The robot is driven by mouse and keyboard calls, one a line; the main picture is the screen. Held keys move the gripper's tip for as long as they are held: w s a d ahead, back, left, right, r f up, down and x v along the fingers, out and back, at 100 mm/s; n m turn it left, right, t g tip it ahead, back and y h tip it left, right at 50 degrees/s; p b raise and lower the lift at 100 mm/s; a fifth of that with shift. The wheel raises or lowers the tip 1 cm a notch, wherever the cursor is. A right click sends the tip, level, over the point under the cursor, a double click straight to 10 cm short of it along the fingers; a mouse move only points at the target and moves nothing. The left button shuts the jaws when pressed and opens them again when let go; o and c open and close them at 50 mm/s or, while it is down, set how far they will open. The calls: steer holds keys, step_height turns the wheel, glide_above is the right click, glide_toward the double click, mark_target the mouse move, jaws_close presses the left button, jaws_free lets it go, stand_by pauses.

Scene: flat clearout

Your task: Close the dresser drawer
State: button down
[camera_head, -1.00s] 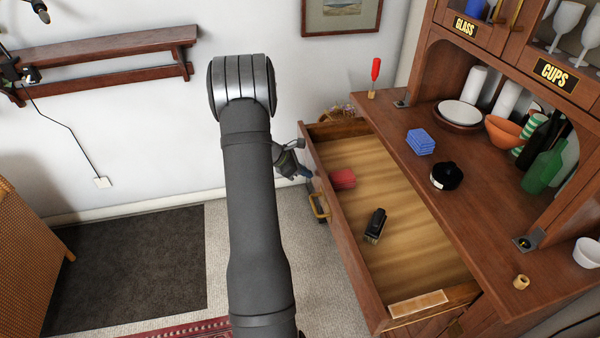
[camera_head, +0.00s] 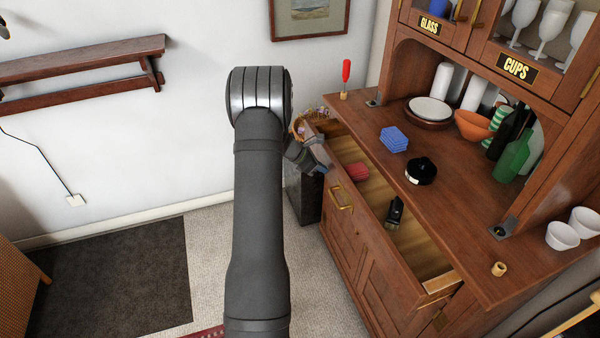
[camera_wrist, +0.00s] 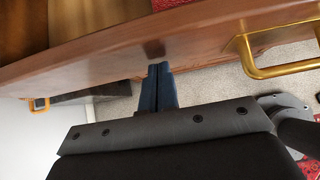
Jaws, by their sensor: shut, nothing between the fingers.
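The dresser drawer (camera_head: 378,232) is partly open, pulled out from under the counter of the wooden dresser. A red block-like item (camera_head: 357,171) and a black-handled item (camera_head: 394,212) lie inside it. The drawer front has a brass handle (camera_head: 341,196), which also shows in the wrist view (camera_wrist: 280,66). My gripper (camera_head: 318,166) is at the far end of the drawer front. In the wrist view its blue fingers (camera_wrist: 158,72) are together and empty, with their tips at the drawer front's wooden face; I cannot tell whether they press on it. My arm hides part of the head view.
The counter holds a blue stack (camera_head: 393,139), a black round container (camera_head: 421,171), a red-handled tool (camera_head: 345,76) and an orange bowl (camera_head: 475,125). Green bottles and white bowls (camera_head: 562,235) stand at the right. The carpet (camera_head: 215,255) left of the dresser is clear.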

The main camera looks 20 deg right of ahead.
mark_target(329, 149)
steer(key=d, duration=1.3)
steer(key=shift+d, duration=0.25)
steer(key=a, duration=0.4)
steer(key=shift+a+r, duration=0.15)
steer(key=shift+a, duration=0.2)
steer(key=v, duration=0.9)
steer(key=shift+r, duration=0.2)
